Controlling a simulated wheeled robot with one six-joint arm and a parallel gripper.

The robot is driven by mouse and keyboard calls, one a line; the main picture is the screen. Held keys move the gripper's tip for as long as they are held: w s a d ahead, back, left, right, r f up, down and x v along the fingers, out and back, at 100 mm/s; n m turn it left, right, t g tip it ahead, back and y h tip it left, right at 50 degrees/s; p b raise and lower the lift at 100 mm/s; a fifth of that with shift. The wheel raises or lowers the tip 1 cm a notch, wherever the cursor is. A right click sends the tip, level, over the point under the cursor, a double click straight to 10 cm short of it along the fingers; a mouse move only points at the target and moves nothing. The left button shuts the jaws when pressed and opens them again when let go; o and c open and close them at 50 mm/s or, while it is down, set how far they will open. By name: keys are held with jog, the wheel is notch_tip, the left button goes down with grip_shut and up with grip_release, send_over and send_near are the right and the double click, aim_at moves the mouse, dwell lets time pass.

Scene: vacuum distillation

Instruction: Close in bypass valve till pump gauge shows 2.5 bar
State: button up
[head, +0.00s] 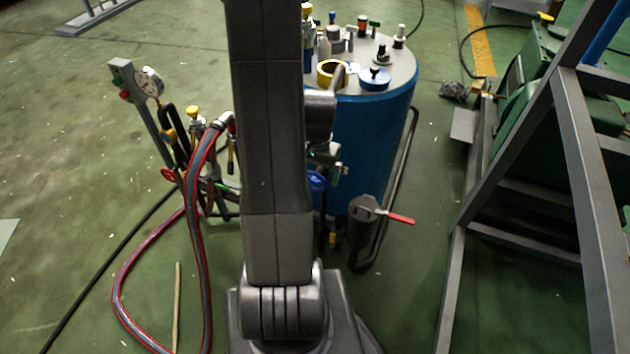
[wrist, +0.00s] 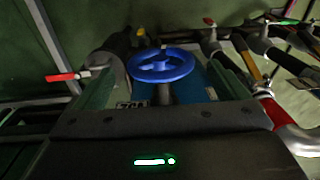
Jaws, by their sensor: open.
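A blue handwheel valve (head: 318,181) sits low on the front of the blue tank, partly hidden by my arm in the head view. In the wrist view the blue handwheel (wrist: 161,66) lies just ahead of my gripper (wrist: 165,88), roughly centred between its two spread fingers. My gripper is open and holds nothing; whether a finger touches the wheel I cannot tell. In the head view my gripper is largely hidden by the arm. A round white-faced gauge (head: 149,81) stands at upper left; its reading is too small to tell. No label shows which valve is the bypass.
A red lever handle (head: 399,219) is right of the wheel; it shows at left in the wrist view (wrist: 66,77). A red-striped hose (head: 197,240) loops at left near a red handwheel (head: 168,174). A grey frame (head: 565,110) stands at right.

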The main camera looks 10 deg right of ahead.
jog(key=shift+a+f, duration=0.1)
jog(key=shift+f, duration=1.8)
jog(key=c, duration=1)
